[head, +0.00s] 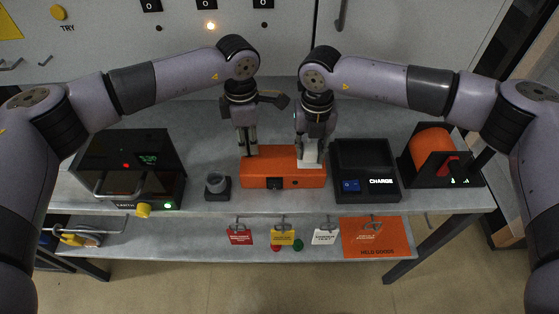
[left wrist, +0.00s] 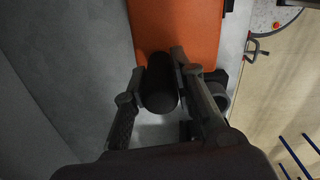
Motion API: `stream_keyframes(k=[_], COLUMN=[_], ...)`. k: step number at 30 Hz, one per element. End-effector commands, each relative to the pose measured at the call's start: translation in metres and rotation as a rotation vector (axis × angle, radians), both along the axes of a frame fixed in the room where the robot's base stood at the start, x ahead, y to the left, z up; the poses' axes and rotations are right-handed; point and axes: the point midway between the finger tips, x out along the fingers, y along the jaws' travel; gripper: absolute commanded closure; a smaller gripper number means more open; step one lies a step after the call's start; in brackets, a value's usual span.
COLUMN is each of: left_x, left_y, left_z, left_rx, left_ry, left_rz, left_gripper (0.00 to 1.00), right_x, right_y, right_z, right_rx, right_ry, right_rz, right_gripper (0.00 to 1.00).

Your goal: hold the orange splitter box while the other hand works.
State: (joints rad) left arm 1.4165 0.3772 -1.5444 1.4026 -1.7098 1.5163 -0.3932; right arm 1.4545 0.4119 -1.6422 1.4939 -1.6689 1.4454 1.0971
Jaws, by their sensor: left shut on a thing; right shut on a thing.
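The orange splitter box (head: 255,178) lies on the grey bench, and its orange face also shows in the left wrist view (left wrist: 178,28). My left gripper (head: 246,150) points down at the box's left end. In the left wrist view a dark cylindrical part (left wrist: 161,84) lies between its fingers at the box's edge; whether it belongs to the box is unclear. My right gripper (head: 310,142) is shut on a pale block (head: 309,156) at the right part of the box. Whether the block touches the box is unclear.
A black charger (head: 366,172) and an orange roll in a holder (head: 432,143) stand right.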

Motion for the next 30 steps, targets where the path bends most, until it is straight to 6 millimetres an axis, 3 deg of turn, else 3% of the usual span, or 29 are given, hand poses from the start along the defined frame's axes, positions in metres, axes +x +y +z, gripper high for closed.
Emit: stream_keyframes(k=[11,30], left_x=[0.000,0.000], left_y=[0.000,0.000], left_z=[0.000,0.000], left_rx=[0.000,0.000], left_ry=[-0.001,-0.001], left_rz=[0.001,0.001], left_gripper=[0.96,0.96], right_x=[0.000,0.000], right_y=[0.000,0.000], right_z=[0.001,0.027], right_rx=[0.000,0.000], right_ry=[0.000,-0.001], right_rz=[0.000,-0.001], right_gripper=[1.00,1.00])
